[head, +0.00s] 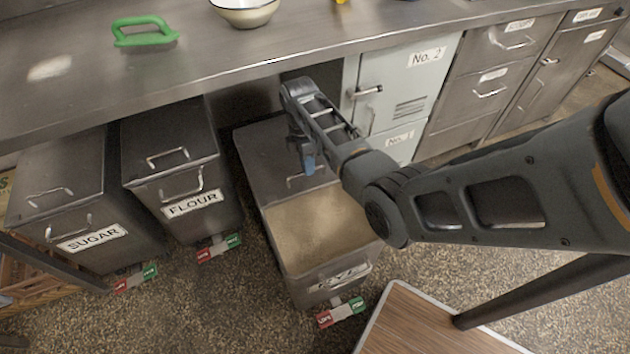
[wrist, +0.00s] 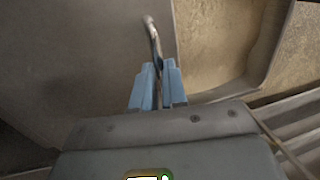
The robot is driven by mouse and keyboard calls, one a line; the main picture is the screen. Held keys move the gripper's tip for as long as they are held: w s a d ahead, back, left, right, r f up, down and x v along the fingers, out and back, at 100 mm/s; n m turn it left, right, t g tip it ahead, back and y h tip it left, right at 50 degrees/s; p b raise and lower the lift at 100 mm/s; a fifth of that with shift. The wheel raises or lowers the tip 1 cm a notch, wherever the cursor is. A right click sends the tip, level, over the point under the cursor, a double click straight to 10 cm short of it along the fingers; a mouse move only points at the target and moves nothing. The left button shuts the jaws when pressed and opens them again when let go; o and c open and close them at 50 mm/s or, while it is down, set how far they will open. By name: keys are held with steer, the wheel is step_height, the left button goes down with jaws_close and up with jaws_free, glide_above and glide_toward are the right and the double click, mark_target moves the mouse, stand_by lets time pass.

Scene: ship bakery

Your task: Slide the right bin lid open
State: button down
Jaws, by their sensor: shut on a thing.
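The right bin (head: 300,281) stands pulled out from under the counter, its front label partly legible. Its lid (head: 262,151) is slid back toward the counter. The front part of the bin is uncovered and shows a pale tan, grainy content (head: 320,230). My gripper (head: 305,165) is over the lid, at the lid's handle (head: 295,181). In the wrist view, the blue fingers (wrist: 158,85) are shut on the thin metal handle (wrist: 152,35), with the lid below and the open bin to the right. The fingers hide part of the handle.
The flour bin (head: 180,235) and sugar bin (head: 95,260) stand to the left, lids closed. The counter (head: 240,60) overhangs behind, with a green-handled tool (head: 145,38) and a bowl (head: 245,12) on it. A locker (head: 400,85) stands at right. A wooden board (head: 430,325) is at front right.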

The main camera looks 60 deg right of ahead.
steer(key=shift+w+d+b, duration=0.4)
steer(key=shift+w+d, duration=0.15)
steer(key=shift+w, duration=0.25)
steer(key=shift+w+d+b, duration=0.35)
steer(key=shift+w+d, duration=0.15)
steer(key=shift+w, duration=0.3)
steer(key=c, duration=1.2)
jaws_free()
steer(key=shift+o, duration=0.2)
step_height(320, 180, up, 8)
steer(key=w, duration=0.1)
steer(key=shift+d+f, duration=0.15)
steer(key=shift+d, duration=0.25)
steer(key=shift+w+p, duration=0.1)
steer(key=shift+p, duration=0.2)
